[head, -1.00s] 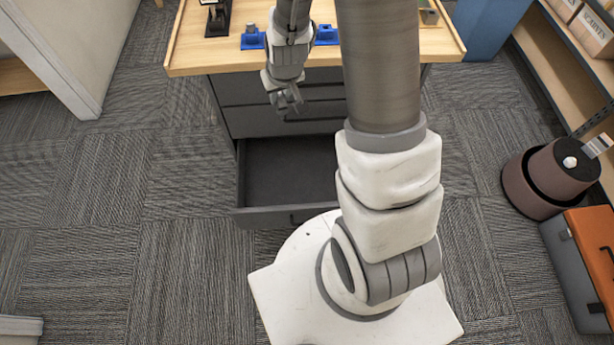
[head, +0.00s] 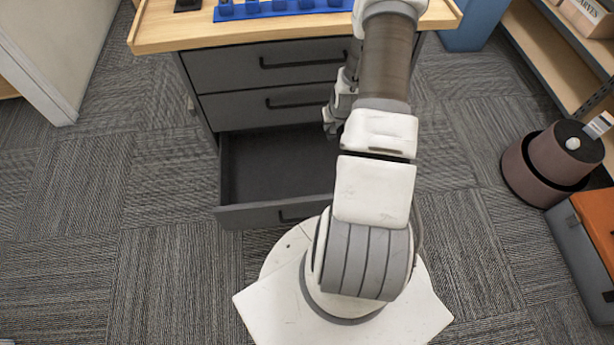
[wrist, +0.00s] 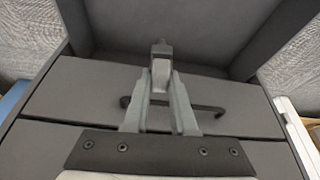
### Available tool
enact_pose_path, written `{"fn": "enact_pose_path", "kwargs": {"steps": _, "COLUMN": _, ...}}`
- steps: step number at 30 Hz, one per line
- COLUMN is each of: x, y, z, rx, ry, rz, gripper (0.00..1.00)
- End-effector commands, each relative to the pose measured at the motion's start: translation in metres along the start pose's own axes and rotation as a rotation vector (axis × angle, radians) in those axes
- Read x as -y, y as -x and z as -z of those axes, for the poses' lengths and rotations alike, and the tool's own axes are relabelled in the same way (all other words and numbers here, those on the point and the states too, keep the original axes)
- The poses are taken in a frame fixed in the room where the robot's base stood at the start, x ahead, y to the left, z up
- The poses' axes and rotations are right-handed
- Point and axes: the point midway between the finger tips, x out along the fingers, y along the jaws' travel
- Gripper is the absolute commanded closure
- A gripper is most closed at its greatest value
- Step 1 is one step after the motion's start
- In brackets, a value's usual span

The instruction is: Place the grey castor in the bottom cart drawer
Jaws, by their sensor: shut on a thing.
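The bottom cart drawer (head: 270,170) is pulled open and looks empty where it shows; its right part is hidden behind my arm. In the wrist view, the open drawer (wrist: 190,28) fills the top of the picture. My gripper (wrist: 161,82) is shut on the grey castor (wrist: 161,62), which sticks out past the fingertips. In the wrist view they appear in front of the closed drawer fronts, with the castor towards the open drawer. In the head view, my gripper (head: 330,118) is mostly hidden by my arm, near the back right of the drawer; the castor cannot be made out there.
The cart's wooden top (head: 200,28) carries a blue holder (head: 270,9). Two drawers above, such as the middle drawer (head: 255,106), are closed. A brown round bin (head: 545,170) and an orange-topped box (head: 594,235) stand at the right. Carpet is clear at the left.

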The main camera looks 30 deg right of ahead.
Motion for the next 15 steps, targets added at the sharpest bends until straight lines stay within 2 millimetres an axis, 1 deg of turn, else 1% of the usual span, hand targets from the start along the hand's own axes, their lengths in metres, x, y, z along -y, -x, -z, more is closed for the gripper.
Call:
{"fn": "enact_pose_path", "kwargs": {"steps": 1, "x": -0.011, "y": -0.029, "z": -0.016, "rx": 0.003, "ry": -0.018, "rz": -0.005, "gripper": 1.0}}
{"fn": "enact_pose_path", "kwargs": {"steps": 6, "x": -0.037, "y": -0.088, "z": -0.047, "rx": 0.002, "ry": -0.051, "rz": -0.017, "gripper": 1.0}}
{"fn": "enact_pose_path", "kwargs": {"steps": 9, "x": -0.047, "y": -0.118, "z": -0.064, "rx": 0.001, "ry": -0.064, "rz": -0.023, "gripper": 1.0}}
{"fn": "enact_pose_path", "kwargs": {"steps": 12, "x": -0.054, "y": -0.141, "z": -0.077, "rx": 0.001, "ry": -0.074, "rz": -0.027, "gripper": 1.0}}
{"fn": "enact_pose_path", "kwargs": {"steps": 15, "x": -0.059, "y": -0.157, "z": -0.087, "rx": 0.0, "ry": -0.08, "rz": -0.03, "gripper": 1.0}}
